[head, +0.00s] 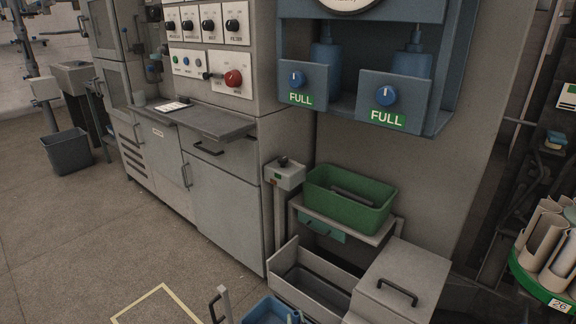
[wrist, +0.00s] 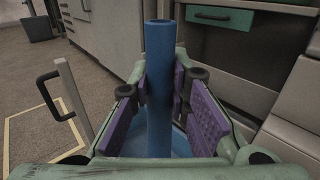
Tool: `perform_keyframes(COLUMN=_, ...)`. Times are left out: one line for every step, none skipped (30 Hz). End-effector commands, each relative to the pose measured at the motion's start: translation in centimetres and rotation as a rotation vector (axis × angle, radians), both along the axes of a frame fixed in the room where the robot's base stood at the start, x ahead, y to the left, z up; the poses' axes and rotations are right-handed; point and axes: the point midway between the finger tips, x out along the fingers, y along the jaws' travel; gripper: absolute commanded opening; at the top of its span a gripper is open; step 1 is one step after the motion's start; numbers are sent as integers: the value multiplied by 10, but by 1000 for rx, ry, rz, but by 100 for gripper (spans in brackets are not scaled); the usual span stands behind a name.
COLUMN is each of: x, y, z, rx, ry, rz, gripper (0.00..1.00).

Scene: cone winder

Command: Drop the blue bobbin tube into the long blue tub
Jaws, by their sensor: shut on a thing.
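The blue bobbin tube (wrist: 159,60) stands upright in the wrist view, between the purple pads of my gripper (wrist: 160,92), which is shut on it. Its top end rises above the fingertips. Its lower end is hidden by the gripper. Part of a blue tub (head: 262,311) shows at the bottom edge of the head view, cut off by the frame. A small blue upright piece (head: 294,317) at its right looks like the tube's top. A blue surface (wrist: 184,148) shows behind and below the tube in the wrist view. My gripper is not clearly visible in the head view.
A grey post with a black handle (head: 216,304) stands left of the blue tub. Behind are an open grey bin (head: 310,279), a lidded grey box (head: 402,277) and a green tub (head: 349,197) on a stand. A rack of pale tubes (head: 543,246) is at right.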

Motion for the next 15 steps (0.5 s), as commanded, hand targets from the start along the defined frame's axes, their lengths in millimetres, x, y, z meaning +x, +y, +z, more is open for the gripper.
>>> perform_keyframes(x=-11, y=-1, z=-7, rx=5, ry=3, rz=-22, gripper=0)
perform_keyframes(x=-17, y=1, z=-9, rx=6, ry=3, rz=-30, gripper=0)
perform_keyframes(x=-23, y=3, z=-11, rx=6, ry=2, rz=-42, gripper=0)
perform_keyframes(x=-27, y=4, z=-12, rx=5, ry=1, rz=-52, gripper=0)
perform_keyframes(x=-31, y=6, z=-13, rx=5, ry=1, rz=-61, gripper=0)
perform_keyframes(x=-35, y=9, z=-14, rx=5, ry=1, rz=-74, gripper=0)
perform_keyframes(x=-37, y=11, z=-13, rx=4, ry=0, rz=-83, gripper=0)
perform_keyframes(x=-40, y=13, z=-13, rx=5, ry=0, rz=-93, gripper=0)
perform_keyframes(x=-42, y=15, z=-11, rx=2, ry=-1, rz=-105, gripper=0)
perform_keyframes(x=-43, y=17, z=-10, rx=2, ry=0, rz=-114, gripper=0)
perform_keyframes(x=-44, y=19, z=-9, rx=1, ry=-2, rz=-121, gripper=0)
perform_keyframes(x=-44, y=20, z=-8, rx=1, ry=-1, rz=-132, gripper=0)
perform_keyframes(x=-45, y=21, z=-6, rx=1, ry=-2, rz=-137, gripper=0)
perform_keyframes(x=-45, y=22, z=-5, rx=0, ry=-2, rz=-142, gripper=0)
perform_keyframes(x=-45, y=23, z=-4, rx=-1, ry=-1, rz=-148, gripper=0)
